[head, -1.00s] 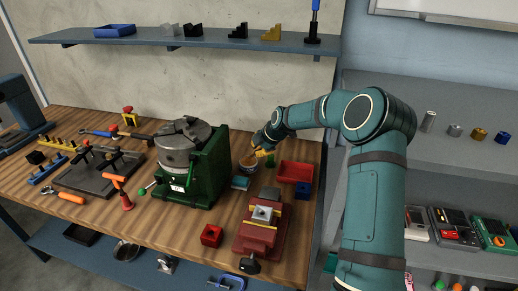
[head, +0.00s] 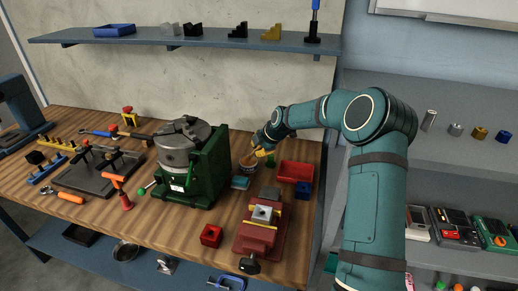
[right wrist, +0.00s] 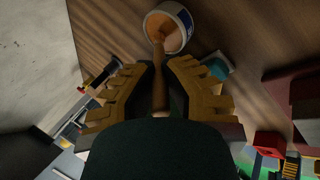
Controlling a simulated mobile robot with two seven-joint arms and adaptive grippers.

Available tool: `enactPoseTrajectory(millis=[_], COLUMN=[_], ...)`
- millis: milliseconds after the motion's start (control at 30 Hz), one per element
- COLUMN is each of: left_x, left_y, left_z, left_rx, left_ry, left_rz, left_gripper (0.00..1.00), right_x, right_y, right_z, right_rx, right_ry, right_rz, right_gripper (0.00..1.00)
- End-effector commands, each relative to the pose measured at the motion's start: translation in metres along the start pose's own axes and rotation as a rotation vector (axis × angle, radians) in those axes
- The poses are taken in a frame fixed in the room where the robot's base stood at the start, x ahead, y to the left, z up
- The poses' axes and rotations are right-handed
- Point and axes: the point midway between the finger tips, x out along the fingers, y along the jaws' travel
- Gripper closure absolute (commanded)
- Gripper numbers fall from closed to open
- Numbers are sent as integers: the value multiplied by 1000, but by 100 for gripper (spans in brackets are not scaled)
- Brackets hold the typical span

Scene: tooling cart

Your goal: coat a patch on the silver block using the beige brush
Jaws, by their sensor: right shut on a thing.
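The silver block (head: 262,212) sits in the red vise (head: 255,238) near the front right of the bench. My right gripper (head: 263,151) is at the back of the bench, behind the vise. In the right wrist view my right gripper (right wrist: 159,78) is shut on the beige brush (right wrist: 159,88), holding its handle between the yellow fingers. The brush's far end reaches into the mouth of a small tub (right wrist: 183,40) with orange-brown contents. The tub also shows in the head view (head: 248,162); the brush's bristles are hidden. My left gripper is out of view.
A green machine (head: 210,172) with a round grey table stands left of the tub. A red tray (head: 296,172) and a blue box (head: 303,190) lie to the right. A red block (head: 211,236) sits left of the vise. Bare wood lies between the machine and vise.

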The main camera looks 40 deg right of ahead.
Motion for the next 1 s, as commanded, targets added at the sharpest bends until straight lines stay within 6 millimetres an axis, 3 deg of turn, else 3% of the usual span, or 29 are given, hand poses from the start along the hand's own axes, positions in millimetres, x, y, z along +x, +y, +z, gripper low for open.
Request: enactPoseTrajectory(millis=[533,1000], left_x=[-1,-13], left_y=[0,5], left_z=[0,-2], left_rx=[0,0], left_ry=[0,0], left_rz=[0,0], left_gripper=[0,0], right_x=[-1,-28], right_y=[0,18], right_z=[0,-5], right_rx=[1,0], right_ry=[1,0], right_rz=[-3,0], right_gripper=[100,100])
